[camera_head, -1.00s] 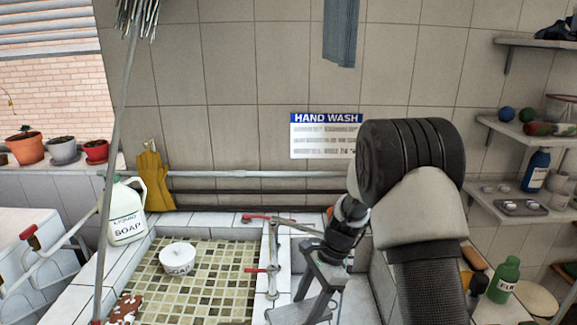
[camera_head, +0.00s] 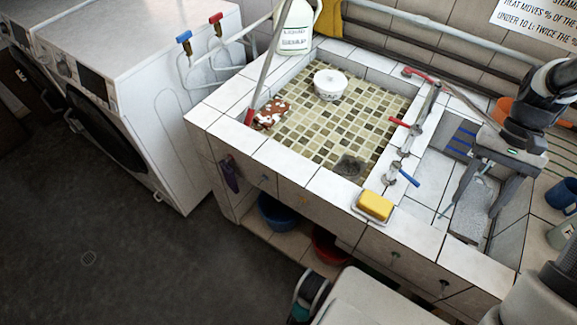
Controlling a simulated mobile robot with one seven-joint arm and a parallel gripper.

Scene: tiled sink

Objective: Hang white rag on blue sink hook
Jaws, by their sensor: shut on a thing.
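My gripper (camera_head: 476,206) is at the right, pointing down over the narrow right-hand basin of the tiled sink (camera_head: 283,155). It is shut on a pale grey-white, cloth-like thing between its fingers, which looks like the white rag (camera_head: 472,194). Its lower end is hard to separate from the basin. Small hooks sit along the sink's tiled front: one at the left (camera_head: 265,180), a greenish one (camera_head: 395,255) and one at the right (camera_head: 442,285). They are too small to tell surely which is blue. A purple cloth (camera_head: 230,175) hangs at the front's left end.
A yellow sponge (camera_head: 375,205) lies on the front rim, beside taps (camera_head: 405,150). A white pot (camera_head: 330,84) and a red-white patterned cloth (camera_head: 271,113) are in the large basin. A washing machine (camera_head: 140,110) stands left. The floor in front is mostly clear.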

